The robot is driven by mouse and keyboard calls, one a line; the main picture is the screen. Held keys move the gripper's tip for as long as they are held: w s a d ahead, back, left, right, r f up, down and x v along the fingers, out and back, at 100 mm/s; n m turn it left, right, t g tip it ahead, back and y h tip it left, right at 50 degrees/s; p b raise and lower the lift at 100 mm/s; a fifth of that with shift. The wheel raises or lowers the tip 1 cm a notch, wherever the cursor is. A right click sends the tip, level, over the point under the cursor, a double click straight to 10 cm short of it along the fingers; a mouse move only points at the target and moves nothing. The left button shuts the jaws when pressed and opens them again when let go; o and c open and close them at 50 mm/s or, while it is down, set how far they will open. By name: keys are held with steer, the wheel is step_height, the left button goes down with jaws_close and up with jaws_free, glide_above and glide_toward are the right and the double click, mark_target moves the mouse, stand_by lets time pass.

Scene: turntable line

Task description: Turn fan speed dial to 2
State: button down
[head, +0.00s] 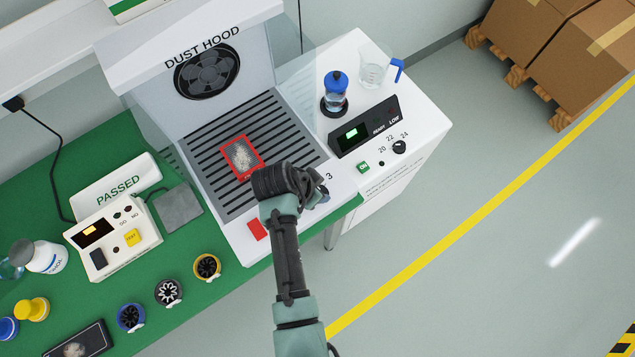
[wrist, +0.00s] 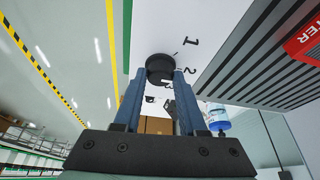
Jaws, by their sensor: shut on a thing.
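The fan speed dial (wrist: 160,64) is a round black knob on the white front panel of the dust hood (head: 245,235). In the wrist view the two blue fingers of my gripper (wrist: 163,78) close on its sides. Printed numerals, including a 1 (wrist: 190,42) and a 2 (wrist: 184,58), stand beside the dial. I cannot clearly tell which one its pointer faces. In the head view my gripper (head: 322,194) is over the panel's right part and hides the dial; the numeral 3 (head: 329,176) shows just beyond it.
A red-framed tray (head: 259,161) of pale material lies on the hood's slotted grille (head: 200,135). A red button (head: 257,229) is left of my wrist. A heater with a blue-topped bottle (head: 336,91) and a beaker (head: 373,70) stand at the right. The green bench (head: 215,295) carries several small items.

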stand_by(0.4)
steer(key=shift+c, duration=2.4)
jaws_free()
steer(key=b+v, duration=0.1)
steer(key=v, duration=1.2)
steer(key=shift+w+d, duration=0.1)
